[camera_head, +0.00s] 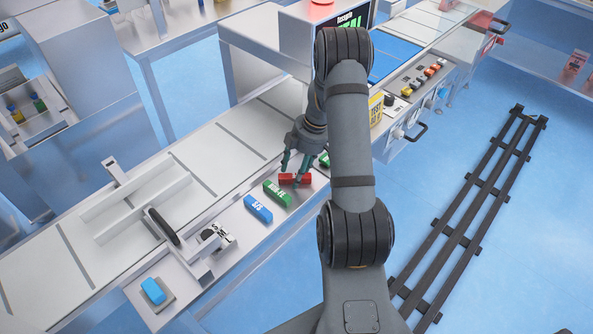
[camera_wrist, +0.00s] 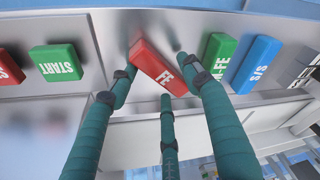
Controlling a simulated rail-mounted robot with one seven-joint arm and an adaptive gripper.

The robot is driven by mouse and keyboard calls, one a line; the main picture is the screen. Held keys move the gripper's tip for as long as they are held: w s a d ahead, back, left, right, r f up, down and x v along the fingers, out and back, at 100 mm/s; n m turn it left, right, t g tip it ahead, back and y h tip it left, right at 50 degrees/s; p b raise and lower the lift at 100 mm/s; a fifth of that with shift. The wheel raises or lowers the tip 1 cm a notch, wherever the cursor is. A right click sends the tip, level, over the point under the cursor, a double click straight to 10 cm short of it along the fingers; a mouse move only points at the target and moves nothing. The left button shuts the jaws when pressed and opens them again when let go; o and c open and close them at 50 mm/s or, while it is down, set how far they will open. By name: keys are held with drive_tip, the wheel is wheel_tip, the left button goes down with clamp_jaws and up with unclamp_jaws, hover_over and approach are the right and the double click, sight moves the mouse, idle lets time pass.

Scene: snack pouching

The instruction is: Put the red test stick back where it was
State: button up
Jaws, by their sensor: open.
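The red test stick (camera_head: 295,179), marked FE, is at the panel's row of sticks, next to a green stick (camera_head: 277,193). In the wrist view the red stick (camera_wrist: 157,70) sits at a slant compared with the green stick (camera_wrist: 216,56) and blue stick (camera_wrist: 256,65). My gripper (camera_head: 293,174) is low over the red stick. In the wrist view my gripper's fingers (camera_wrist: 156,76) are spread around it, with gaps showing at the sides. I cannot tell whether the stick lies fully flat in its place.
A green START button (camera_wrist: 57,63) and another red button are left of the stick in the wrist view. A blue block (camera_head: 153,290) rests on a pad at the near end. The conveyor (camera_head: 210,155) runs behind the panel. Floor rails (camera_head: 470,205) lie at the right.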

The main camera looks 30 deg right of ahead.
sight(306, 173)
drive_tip(key=shift+r, duration=0.1)
drive_tip(key=v, duration=1.2)
